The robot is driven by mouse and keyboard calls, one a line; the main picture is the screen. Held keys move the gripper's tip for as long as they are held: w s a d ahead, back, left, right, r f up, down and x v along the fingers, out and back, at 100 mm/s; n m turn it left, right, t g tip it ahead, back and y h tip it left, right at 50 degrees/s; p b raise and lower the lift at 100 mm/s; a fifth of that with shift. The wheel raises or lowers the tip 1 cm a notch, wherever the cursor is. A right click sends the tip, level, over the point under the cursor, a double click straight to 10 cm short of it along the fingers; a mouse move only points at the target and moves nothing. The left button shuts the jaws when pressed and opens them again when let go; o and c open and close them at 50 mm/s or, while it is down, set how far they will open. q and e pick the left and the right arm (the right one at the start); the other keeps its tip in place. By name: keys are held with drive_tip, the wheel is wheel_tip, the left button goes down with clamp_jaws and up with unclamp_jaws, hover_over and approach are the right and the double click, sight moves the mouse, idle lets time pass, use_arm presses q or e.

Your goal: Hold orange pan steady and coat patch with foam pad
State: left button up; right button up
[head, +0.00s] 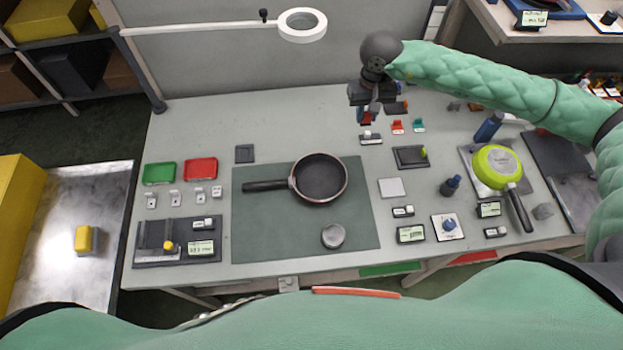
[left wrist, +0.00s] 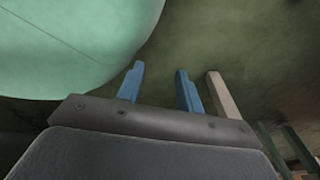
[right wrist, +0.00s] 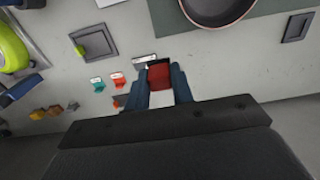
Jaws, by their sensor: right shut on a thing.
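A pan (head: 321,178) with a dark inside and a thin reddish-brown rim lies upright on the green-grey mat (head: 262,225), handle pointing left. Its reddish wall also shows at the top of the right wrist view (right wrist: 243,16). I cannot make out a patch in it. My right gripper (head: 368,112) is at the back of the table, behind and right of the pan. It is shut on a red and white block (right wrist: 160,78), perhaps the foam pad, held between its blue fingers. My left gripper (left wrist: 160,82) shows only in the left wrist view, with its fingers apart and empty.
A lime-green pan (head: 495,165) lies upside down at the right. A grey round puck (head: 333,236) is on the mat. Small trays, labelled devices and a blue bottle (head: 489,127) stand around. A ring lamp (head: 302,25) hangs over the back. The table's back left is clear.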

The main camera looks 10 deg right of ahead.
drive_tip(key=shift+w+a+f, duration=0.15)
